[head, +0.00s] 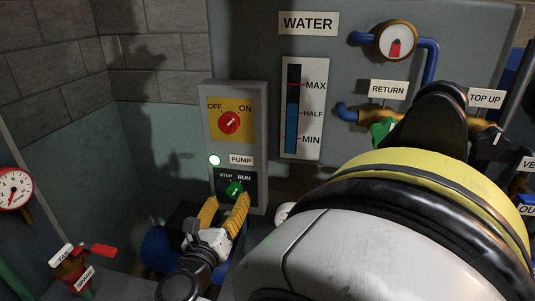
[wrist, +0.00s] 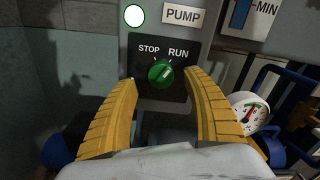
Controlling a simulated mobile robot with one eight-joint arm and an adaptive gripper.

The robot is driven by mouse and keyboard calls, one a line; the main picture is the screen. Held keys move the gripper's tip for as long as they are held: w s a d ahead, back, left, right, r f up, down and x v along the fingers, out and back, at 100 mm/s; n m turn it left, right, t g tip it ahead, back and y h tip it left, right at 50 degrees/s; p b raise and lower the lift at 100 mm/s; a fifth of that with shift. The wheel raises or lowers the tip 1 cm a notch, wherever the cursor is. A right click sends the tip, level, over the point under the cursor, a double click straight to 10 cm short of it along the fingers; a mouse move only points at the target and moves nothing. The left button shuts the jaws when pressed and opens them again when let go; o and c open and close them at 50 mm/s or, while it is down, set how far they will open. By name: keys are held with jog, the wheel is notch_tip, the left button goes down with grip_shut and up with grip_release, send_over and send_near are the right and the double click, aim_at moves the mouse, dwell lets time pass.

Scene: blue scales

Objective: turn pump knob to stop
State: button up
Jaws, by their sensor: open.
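The green pump knob (head: 235,189) is on a dark plate marked STOP and RUN, low on the grey control box (head: 207,120). In the wrist view the knob (wrist: 162,74) has its pale mark pointing up and right, toward RUN. My gripper (head: 227,202) is open, with its yellow fingers in front of the plate. In the wrist view the fingertips are on the left and right of the knob. I cannot tell whether they touch it. The lamp (head: 215,160) beside the PUMP label (head: 241,160) glows white-green.
A red OFF/ON switch (head: 230,122) is above on the same box. A water level gauge (head: 293,105) stands to the right. A red valve handle (head: 97,250) is at the lower left. Pipes and a green RETURN handle (head: 381,131) are at the right, partly behind my arm.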

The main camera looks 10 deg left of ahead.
aim_at(231, 196)
jog(key=shift+w+d+b, duration=0.2)
jog(key=shift+w+b, duration=0.15)
jog(key=shift+w, duration=1.55)
jog(key=shift+c, duration=0.2)
jog(key=c, duration=1.1)
jog(key=shift+n, duration=0.3)
jog(key=shift+c, duration=0.2)
jog(key=n, duration=0.5)
jog(key=shift+n+b, duration=0.3)
jog(key=shift+b, duration=0.05)
jog(key=n, duration=0.5)
jog(key=shift+a+n, duration=0.1)
jog(key=shift+n, duration=0.3)
